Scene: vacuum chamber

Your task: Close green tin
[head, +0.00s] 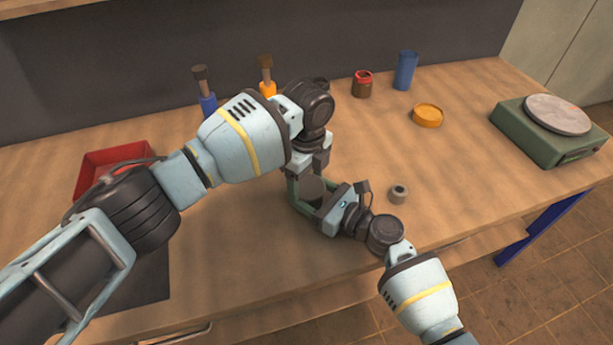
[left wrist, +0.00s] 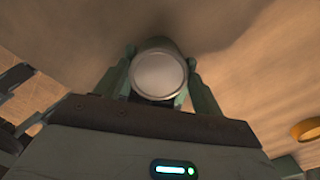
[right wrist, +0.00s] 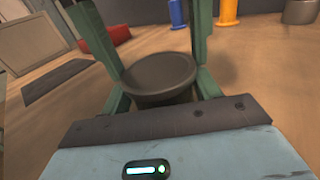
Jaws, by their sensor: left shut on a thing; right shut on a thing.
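The tin (head: 312,187) stands upright near the table's front edge, with a flat grey disc, seemingly its lid, on top. Its body is mostly hidden and its green colour does not show clearly. My left gripper (head: 306,178) comes from above, its green fingers at both sides of the disc, which also shows in the left wrist view (left wrist: 158,76). My right gripper (head: 311,201) comes in low from the front right, shut around the body below the disc (right wrist: 160,74). I cannot tell whether disc and body are fully seated.
Farther back are an orange round container (head: 427,116), a red-topped jar (head: 363,84), a blue cup (head: 405,70) and a green scale (head: 546,135). A red tray (head: 108,163) is at left, partly behind my left arm.

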